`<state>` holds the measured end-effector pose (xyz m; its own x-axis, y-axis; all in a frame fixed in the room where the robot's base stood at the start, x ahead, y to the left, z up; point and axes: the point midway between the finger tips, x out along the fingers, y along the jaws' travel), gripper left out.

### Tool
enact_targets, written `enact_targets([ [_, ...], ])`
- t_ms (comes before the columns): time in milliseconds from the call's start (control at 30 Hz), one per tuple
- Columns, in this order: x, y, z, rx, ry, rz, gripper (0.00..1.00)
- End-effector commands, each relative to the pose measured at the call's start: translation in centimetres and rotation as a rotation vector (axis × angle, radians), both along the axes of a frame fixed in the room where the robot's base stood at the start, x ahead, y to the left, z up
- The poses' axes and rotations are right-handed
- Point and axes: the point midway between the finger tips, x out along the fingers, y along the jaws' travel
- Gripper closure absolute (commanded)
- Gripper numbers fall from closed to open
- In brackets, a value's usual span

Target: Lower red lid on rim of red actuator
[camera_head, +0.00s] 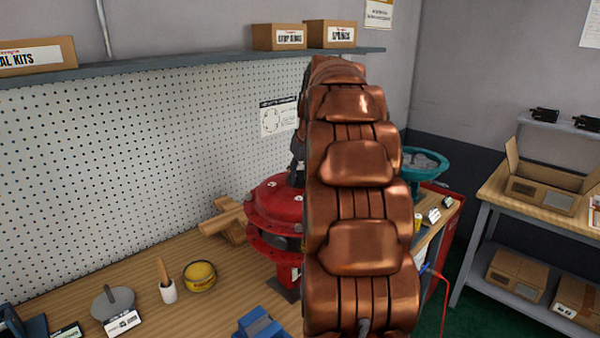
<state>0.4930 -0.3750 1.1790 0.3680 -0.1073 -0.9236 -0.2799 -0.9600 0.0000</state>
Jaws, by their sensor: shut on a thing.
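The red lid (272,205) is a round flanged cover at the centre, left of my copper-coloured arm. It is held over the red actuator (270,250), whose body stands on the bench. A dark gap shows between them on the visible left side. My arm covers the right part of both. A dark part of my gripper (297,165) shows at the arm's left edge, just above the lid. The fingers are hidden behind the arm. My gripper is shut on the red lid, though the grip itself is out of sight.
A wooden stand (228,220) is close left of the actuator. A yellow tin (200,276), a brush pot (167,290), a grey disc (113,302) and a blue object (260,324) are on the bench. A teal handwheel (425,163) is to the right.

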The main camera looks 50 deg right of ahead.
Motion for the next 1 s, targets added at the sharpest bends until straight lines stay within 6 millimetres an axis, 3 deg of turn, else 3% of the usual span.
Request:
enact_targets([
  [800, 0.0, 0.0, -3.7, -0.004, -0.003, 0.0, 1.0],
  [1000, 0.0, 0.0, -3.7, -0.003, -0.003, 0.0, 1.0],
])
